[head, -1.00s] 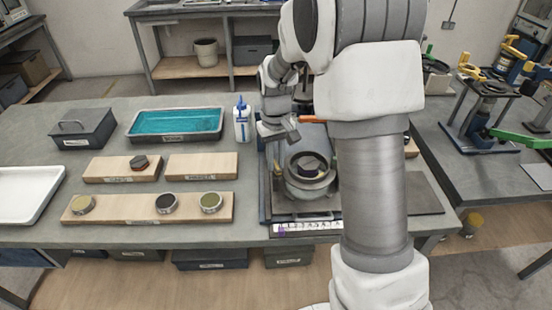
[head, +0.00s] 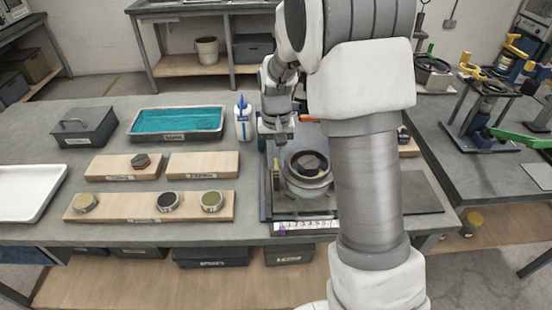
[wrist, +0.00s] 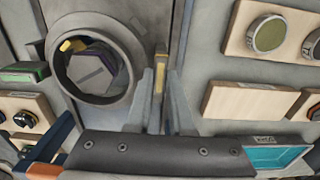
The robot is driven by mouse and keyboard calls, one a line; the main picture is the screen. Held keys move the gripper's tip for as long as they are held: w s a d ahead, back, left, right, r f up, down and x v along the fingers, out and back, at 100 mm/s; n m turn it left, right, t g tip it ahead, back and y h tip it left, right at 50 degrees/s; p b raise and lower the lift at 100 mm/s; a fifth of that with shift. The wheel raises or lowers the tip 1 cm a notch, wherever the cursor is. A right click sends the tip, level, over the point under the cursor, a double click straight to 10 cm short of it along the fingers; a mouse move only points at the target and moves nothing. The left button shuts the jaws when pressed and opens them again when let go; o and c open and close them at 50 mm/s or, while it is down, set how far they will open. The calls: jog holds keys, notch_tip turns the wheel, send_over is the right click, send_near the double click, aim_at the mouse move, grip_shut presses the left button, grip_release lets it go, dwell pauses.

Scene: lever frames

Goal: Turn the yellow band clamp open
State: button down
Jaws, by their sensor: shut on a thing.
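The yellow band clamp shows as a narrow upright yellow lever (head: 276,174) at the left side of a round grey metal housing (head: 308,190) in the head view. In the wrist view the yellow lever (wrist: 159,74) stands between my two finger tips, right of the housing's ring (wrist: 137,62). My gripper (head: 277,152) points down over the lever and is shut on it; it also shows in the wrist view (wrist: 162,92). A dark faceted part and a small yellow piece sit inside the ring. The lever's lower end and any band are not clear.
An orange handle (head: 309,118) lies behind the housing. Wooden boards (head: 150,207) with round parts, a teal tray (head: 176,122) and a white and blue bottle (head: 243,118) are to the left. My arm hides the area right of the housing.

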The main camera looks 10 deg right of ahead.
aim_at(276, 164)
jog(key=c, duration=0.8)
grip_release()
notch_tip(276, 164, up, 18)
jog(key=p, duration=0.1)
jog(key=shift+f+p, duration=0.25)
jog(key=shift+p, duration=0.1)
jog(key=s+r+n+t, duration=0.2)
jog(key=s+t, duration=0.3)
jog(key=s, duration=1.9)
jog(key=shift+r+t, duration=0.2)
jog(key=shift+t, duration=0.1)
